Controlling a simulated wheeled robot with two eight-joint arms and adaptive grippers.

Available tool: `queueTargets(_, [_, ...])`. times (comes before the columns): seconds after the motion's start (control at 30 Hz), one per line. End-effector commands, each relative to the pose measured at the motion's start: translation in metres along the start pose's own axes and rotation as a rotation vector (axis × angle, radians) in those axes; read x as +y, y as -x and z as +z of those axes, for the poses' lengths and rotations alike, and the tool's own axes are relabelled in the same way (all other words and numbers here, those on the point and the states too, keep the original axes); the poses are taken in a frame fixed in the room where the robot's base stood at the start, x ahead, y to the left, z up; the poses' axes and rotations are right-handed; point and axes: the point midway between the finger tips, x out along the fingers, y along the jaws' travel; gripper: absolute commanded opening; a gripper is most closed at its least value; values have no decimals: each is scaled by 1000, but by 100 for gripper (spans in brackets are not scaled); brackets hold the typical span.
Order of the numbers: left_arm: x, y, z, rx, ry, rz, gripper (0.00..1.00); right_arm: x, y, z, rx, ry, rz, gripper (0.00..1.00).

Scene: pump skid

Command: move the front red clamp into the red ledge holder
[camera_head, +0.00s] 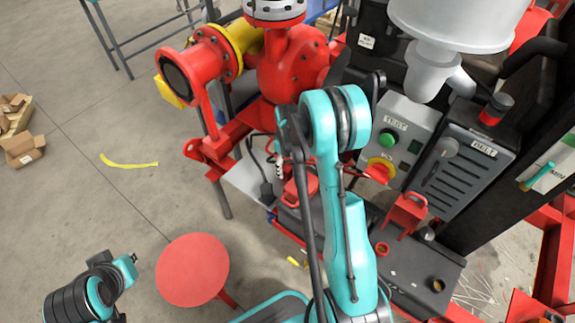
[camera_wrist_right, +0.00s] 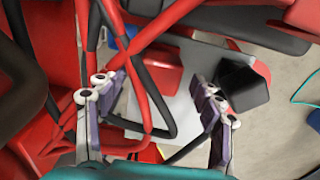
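A red block-like piece (camera_head: 301,187) lies on the pale plate at the skid's ledge, partly hidden by my right arm. A red block (camera_wrist_right: 158,72) also shows between the fingers in the right wrist view, with red and black cables crossing in front of it. A second red piece with a square opening (camera_head: 406,212) stands upright on the dark ledge further right. I cannot tell which is the clamp and which the holder. My right gripper (camera_wrist_right: 158,98) is open, its fingers apart with nothing clearly held. In the head view, my right arm largely hides it. My left gripper's fingers do not show.
A control box (camera_head: 398,135) with green and yellow-red buttons stands behind the ledge. A black block (camera_wrist_right: 242,82) is beside the right finger. A red pump with a flanged pipe (camera_head: 190,75) is at the upper left. A round red stool (camera_head: 192,268) stands on open floor.

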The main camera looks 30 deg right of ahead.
Motion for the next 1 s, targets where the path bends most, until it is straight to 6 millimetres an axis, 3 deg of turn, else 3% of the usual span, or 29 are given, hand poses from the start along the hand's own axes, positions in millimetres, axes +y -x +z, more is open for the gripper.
queueTargets(0.23, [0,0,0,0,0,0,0,0,10,0,0,0,0,66])
queueTargets(0.7, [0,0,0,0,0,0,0,0,102,0,0,0,0,66])
queueTargets(1.0, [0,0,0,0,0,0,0,0,120,0,0,0,0,66])
